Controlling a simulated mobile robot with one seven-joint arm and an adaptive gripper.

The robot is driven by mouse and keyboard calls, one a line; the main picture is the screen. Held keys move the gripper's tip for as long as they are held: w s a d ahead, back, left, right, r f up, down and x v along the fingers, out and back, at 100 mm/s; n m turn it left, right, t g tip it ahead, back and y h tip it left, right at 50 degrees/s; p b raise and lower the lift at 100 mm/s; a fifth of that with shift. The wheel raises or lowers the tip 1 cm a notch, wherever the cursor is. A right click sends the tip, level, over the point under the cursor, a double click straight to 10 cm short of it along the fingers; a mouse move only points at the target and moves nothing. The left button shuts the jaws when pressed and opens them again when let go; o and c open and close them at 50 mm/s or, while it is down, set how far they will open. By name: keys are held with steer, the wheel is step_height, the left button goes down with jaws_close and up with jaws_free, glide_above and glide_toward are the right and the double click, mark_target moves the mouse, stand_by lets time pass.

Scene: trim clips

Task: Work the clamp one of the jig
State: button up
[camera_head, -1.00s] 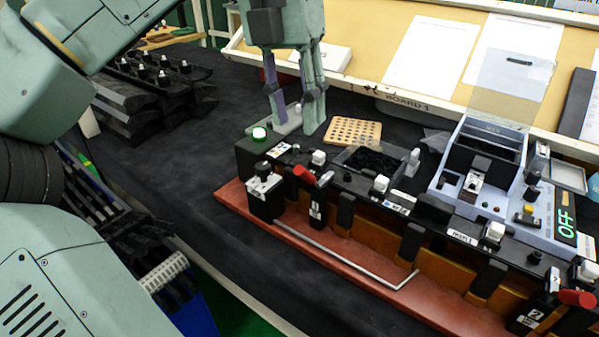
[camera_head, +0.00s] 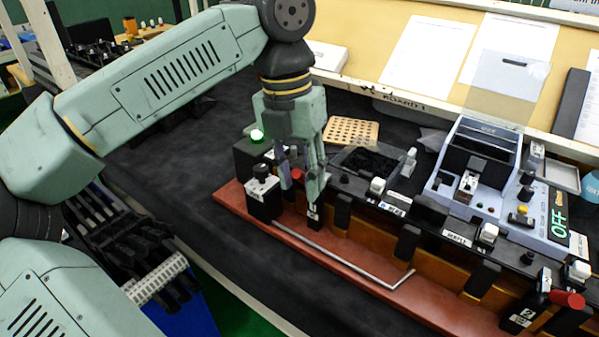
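The jig (camera_head: 350,250) is a long dark rail on a red-brown base, running from centre to lower right. Clamp one stands near its left end; its red handle (camera_head: 297,174) shows as a small red patch between my fingers, and its black body (camera_head: 314,215) with a white label is below them. My gripper (camera_head: 303,188) points down over this clamp with its fingers apart, one on each side of the red patch. Most of the handle is hidden, and I cannot tell whether a finger touches it. A second clamp with a red handle (camera_head: 568,299) stands at the lower right.
A bent metal rod (camera_head: 340,262) lies along the jig's front. A perforated tan block (camera_head: 352,132) is behind. A grey box marked OFF (camera_head: 558,224) stands right.

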jaws_close()
stand_by(0.3)
stand_by(0.5)
